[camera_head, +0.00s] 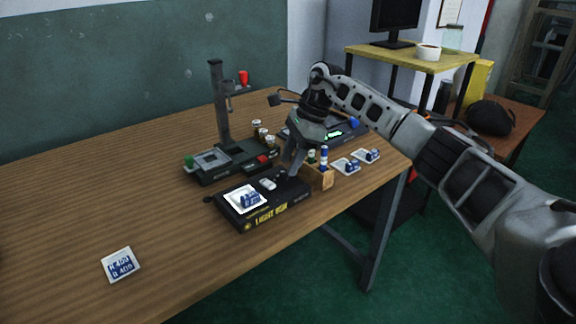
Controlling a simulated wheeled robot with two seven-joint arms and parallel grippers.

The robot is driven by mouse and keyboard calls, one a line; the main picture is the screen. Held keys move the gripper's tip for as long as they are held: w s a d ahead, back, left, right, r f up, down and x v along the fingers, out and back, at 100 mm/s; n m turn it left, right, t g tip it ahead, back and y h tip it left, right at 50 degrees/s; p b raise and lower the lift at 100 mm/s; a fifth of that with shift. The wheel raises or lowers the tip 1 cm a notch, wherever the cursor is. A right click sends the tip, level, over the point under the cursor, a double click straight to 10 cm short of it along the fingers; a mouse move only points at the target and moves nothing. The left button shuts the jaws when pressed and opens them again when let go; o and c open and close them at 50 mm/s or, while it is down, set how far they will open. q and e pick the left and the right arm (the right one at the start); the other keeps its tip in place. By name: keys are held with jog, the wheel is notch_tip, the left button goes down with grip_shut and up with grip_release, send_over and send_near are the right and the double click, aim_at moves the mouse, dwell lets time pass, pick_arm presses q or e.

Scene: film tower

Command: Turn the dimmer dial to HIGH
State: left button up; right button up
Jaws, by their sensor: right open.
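A black light box (241,218) with yellow lettering lies near the front edge of the wooden table. A white card with blue printing (245,198) lies on its top. A small white part (268,184) sits on the box to the right of the card. I cannot make out the dimmer dial or its marks; my gripper covers part of the box's right end. My right gripper (291,172) is open, pointing down at that end; whether it touches anything is unclear. My left gripper is not in view.
Behind the box stands a dark device with a column (219,105) and red knob. A wooden block (321,179) holding small bottles stands close right of my gripper. White cards (346,166) lie beyond it. Another card (121,265) lies front left.

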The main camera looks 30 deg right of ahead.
jog(key=shift+x, duration=1.05)
grip_shut()
